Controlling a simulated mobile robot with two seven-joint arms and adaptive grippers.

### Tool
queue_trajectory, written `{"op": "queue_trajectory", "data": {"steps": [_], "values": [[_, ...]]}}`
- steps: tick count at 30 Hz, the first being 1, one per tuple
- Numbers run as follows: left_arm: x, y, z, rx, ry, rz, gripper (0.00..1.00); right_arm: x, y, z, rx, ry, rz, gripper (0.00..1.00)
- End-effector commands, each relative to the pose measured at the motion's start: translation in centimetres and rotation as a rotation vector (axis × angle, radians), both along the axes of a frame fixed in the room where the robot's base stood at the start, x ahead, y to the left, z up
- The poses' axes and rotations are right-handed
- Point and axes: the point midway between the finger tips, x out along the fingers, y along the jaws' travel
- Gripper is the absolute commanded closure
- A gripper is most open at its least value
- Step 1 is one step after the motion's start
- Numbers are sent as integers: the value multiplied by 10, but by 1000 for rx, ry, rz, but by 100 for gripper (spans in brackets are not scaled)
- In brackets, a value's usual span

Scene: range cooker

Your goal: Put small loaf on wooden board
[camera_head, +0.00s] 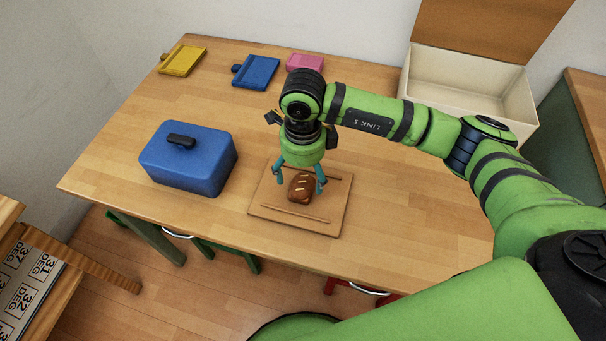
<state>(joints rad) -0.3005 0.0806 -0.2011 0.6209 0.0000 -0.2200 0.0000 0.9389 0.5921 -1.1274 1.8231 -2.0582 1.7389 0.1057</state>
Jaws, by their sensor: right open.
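A small brown loaf (301,187) with pale slashes on its crust lies on the wooden board (327,219), near the board's middle. The board is flat on the table and has a raised strip along its front and back. My right gripper (300,185) points down over the loaf. Its teal fingers are apart, one on each side of the loaf, and it is open. I cannot tell whether a finger touches the loaf. My left gripper does not show.
A blue box with a dark handle (188,160) stands left of the board on the table (400,225). Yellow (183,61), blue (256,72) and pink (305,62) flat items lie at the back. A white open box (455,75) stands back right. The table's front right is clear.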

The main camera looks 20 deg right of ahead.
Motion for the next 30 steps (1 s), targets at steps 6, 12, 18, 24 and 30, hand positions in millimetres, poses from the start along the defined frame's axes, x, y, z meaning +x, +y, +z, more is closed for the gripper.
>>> {"op": "queue_trajectory", "data": {"steps": [6, 12, 18, 24, 30], "values": [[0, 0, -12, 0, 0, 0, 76, 1, 0, 47, 0, -6, 2, 17], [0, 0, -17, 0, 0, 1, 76, 1, 0, 85, 0, -4, 1, 17], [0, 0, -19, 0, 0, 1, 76, 0, 0, 103, -1, 0, 2, 17], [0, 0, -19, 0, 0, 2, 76, 0, 0, 105, -1, 1, 1, 17], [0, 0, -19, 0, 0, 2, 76, 0, 0, 105, -1, 1, 1, 17]]}}
